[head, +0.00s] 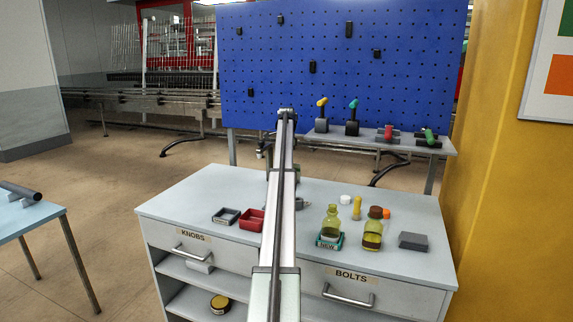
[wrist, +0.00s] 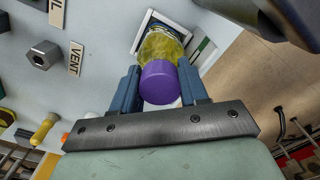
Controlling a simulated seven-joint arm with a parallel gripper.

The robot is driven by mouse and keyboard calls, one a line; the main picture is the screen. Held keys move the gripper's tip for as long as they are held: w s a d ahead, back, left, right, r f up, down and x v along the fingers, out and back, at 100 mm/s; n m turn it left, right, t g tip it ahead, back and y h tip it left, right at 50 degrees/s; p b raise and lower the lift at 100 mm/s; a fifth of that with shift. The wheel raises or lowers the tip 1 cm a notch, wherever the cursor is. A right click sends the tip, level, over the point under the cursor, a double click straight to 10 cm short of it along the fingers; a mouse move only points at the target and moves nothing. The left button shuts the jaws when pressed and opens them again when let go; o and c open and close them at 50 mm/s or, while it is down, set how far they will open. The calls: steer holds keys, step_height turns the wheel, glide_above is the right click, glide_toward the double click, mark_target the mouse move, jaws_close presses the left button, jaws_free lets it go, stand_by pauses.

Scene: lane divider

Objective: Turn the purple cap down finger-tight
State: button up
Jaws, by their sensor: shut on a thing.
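The purple cap (wrist: 158,84) is in the wrist view, at the near end of a yellow-green bottle (wrist: 160,45). My gripper (wrist: 161,92) has its two blue fingers on either side of the cap and is shut on it. Whether the cap is fully seated on the bottle's neck cannot be told. The bottle sits within a pale square-edged holder (wrist: 142,32). In the head view my arm runs up the middle and no purple cap shows; the fingers are hidden there.
The wrist view shows a grey hex piece (wrist: 44,55) and a yellow knob (wrist: 46,128).

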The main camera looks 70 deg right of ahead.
stand_by(0.3)
steer(key=shift+m, duration=0.9)
steer(key=o, duration=0.6)
steer(key=shift+n, duration=0.9)
steer(key=shift+n, duration=0.8)
